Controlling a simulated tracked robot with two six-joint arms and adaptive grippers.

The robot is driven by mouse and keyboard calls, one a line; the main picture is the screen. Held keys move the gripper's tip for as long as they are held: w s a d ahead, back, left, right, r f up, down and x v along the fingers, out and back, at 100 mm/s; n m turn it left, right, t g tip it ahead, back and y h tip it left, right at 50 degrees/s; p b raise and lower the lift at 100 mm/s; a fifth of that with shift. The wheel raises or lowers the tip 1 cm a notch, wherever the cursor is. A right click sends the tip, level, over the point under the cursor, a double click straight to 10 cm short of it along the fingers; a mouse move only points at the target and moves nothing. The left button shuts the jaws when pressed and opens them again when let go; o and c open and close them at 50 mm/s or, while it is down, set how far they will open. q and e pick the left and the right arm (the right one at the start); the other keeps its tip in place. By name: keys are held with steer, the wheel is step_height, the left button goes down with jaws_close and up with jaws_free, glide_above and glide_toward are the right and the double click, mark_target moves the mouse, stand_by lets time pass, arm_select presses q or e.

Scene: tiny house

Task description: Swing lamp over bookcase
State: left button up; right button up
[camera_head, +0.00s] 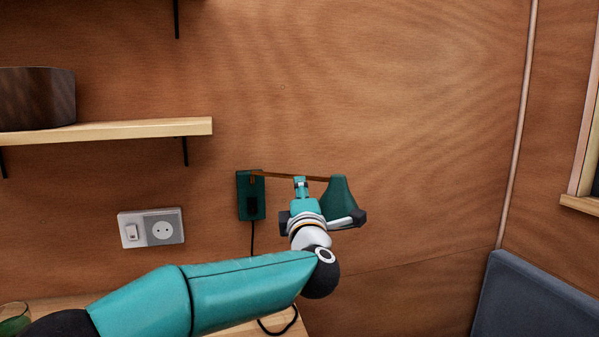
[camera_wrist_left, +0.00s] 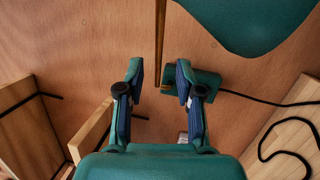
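The wall lamp has a dark green wall mount (camera_head: 245,200), a thin brass arm (camera_head: 280,175) and a green shade (camera_head: 342,192). The brass arm runs out to the right along the wall, with the shade hanging at its end. My left gripper (camera_head: 301,184) is at the brass arm, between mount and shade. In the left wrist view its two fingers (camera_wrist_left: 160,75) are apart, and the brass arm (camera_wrist_left: 159,40) lines up with the gap between them; contact cannot be told. The shade (camera_wrist_left: 245,20) fills the top right there. My right gripper is not in view. I cannot identify the bookcase for certain.
A wooden wall shelf (camera_head: 120,131) holds a dark pot (camera_head: 38,97) at left. A switch and socket plate (camera_head: 151,228) is on the wall. A black cable (camera_head: 253,237) hangs from the mount to a wooden surface (camera_head: 292,326) below. A grey-blue panel (camera_head: 535,300) stands at right.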

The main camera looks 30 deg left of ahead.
arm_select(q)
steer(key=p+x, duration=0.2)
steer(key=x, duration=0.5)
steer(key=shift+w+a, duration=0.2)
steer(key=shift+w, duration=0.1)
steer(key=shift+c, duration=0.2)
jaws_close()
steer(key=shift+d, duration=0.2)
